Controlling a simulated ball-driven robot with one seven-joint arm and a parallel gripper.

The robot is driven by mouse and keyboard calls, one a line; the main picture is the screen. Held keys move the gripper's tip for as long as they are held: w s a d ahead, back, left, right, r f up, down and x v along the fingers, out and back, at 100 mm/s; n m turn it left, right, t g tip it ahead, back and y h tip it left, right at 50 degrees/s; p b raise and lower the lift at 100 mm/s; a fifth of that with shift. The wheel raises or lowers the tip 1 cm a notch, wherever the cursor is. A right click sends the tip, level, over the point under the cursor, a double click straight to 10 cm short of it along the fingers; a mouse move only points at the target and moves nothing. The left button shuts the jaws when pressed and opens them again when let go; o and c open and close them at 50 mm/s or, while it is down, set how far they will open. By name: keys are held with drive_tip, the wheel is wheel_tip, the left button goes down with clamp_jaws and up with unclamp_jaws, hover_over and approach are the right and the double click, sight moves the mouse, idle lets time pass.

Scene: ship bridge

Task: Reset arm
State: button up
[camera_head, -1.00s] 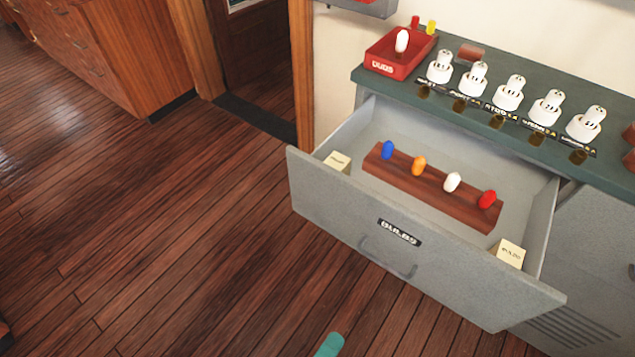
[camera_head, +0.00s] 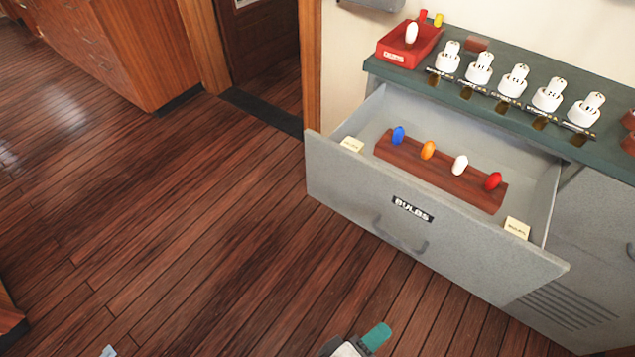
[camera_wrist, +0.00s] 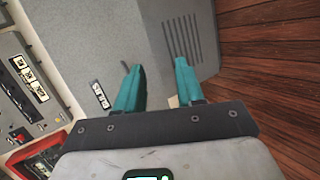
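My gripper (camera_wrist: 158,88) shows in the wrist view with its two teal fingers apart and nothing between them. In the head view only a teal fingertip and part of the hand (camera_head: 360,343) show at the bottom edge, in front of the open drawer and apart from it. The grey drawer (camera_head: 375,205) labelled BULBS is pulled out. It holds a wooden rack (camera_head: 432,176) with a blue bulb (camera_head: 398,135), an orange bulb (camera_head: 428,150), a white bulb (camera_head: 460,165) and a red bulb (camera_head: 493,180).
The green counter (camera_head: 455,97) carries a row of several white sockets (camera_head: 514,82) and a red tray (camera_head: 408,46) with a white bulb (camera_head: 411,33). A wooden cabinet (camera_head: 130,45) stands at the upper left. The wooden floor (camera_head: 190,230) left of the drawer is clear.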

drive_tip(key=s+d+m+g+y, duration=0.2)
drive_tip(key=d+y, duration=0.1)
drive_tip(key=d, duration=0.2)
drive_tip(key=s+d+m+g+y+p, duration=0.1)
drive_tip(key=s+d+m+g+y, duration=0.1)
drive_tip(key=d, duration=0.4)
drive_tip(key=s+d+r+m+g+y+p, duration=0.1)
drive_tip(key=s+d+m+g+y, duration=0.1)
drive_tip(key=d+m+y, duration=0.2)
drive_tip(key=shift+s+d+g, duration=0.3)
drive_tip(key=shift+d, duration=0.9)
idle(4.5)
